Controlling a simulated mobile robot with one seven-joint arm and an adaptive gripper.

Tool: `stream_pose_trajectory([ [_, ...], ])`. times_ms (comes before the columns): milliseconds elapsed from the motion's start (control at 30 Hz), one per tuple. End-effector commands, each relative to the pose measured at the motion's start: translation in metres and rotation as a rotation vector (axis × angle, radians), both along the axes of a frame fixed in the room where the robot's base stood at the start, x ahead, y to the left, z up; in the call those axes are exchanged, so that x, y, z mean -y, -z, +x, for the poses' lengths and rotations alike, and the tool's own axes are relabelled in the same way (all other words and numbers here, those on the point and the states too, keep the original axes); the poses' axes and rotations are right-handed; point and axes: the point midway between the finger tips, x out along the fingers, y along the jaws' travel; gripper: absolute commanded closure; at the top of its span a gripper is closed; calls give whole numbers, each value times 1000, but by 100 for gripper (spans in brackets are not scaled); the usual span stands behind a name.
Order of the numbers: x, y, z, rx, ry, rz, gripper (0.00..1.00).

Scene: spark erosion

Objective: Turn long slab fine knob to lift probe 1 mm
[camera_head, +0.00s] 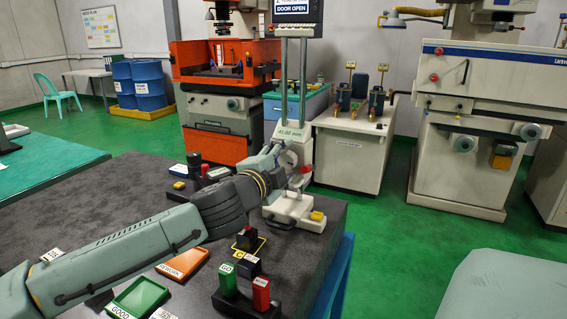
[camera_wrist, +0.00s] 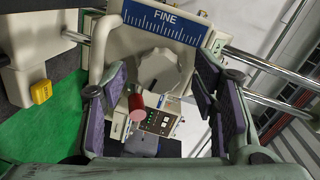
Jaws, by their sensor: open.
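In the wrist view a blue FINE scale (camera_wrist: 165,22) sits above the round, pale fine knob (camera_wrist: 164,72). A red-and-pink handle (camera_wrist: 137,107) shows just below the knob. My gripper (camera_wrist: 162,90) is open, with one purple-padded finger on each side of the knob and clear space between. In the head view my gripper (camera_head: 278,160) is at the gauge's carriage and partly hides the knob. The probe tip cannot be made out.
A yellow button (camera_head: 317,215) is on the gauge's base. Green and red blocks (camera_head: 262,293) and a green tray (camera_head: 140,298) lie on the near slab. A dark block (camera_head: 246,238) stands close below my wrist. A cream cabinet (camera_head: 345,150) stands behind.

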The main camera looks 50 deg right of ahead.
Motion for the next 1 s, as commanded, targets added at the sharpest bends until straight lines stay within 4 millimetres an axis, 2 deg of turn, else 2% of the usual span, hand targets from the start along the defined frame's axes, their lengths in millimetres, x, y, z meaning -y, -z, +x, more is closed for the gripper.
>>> stream_pose_trajectory([
  [167,-3,0,0,0,-1,0,46],
  [267,-13,-1,-3,-1,-1,-1,46],
  [700,-96,-11,-28,0,-3,0,46],
  [833,-109,-13,-33,-1,-1,-1,46],
  [1000,-114,-14,-36,0,0,0,46],
])
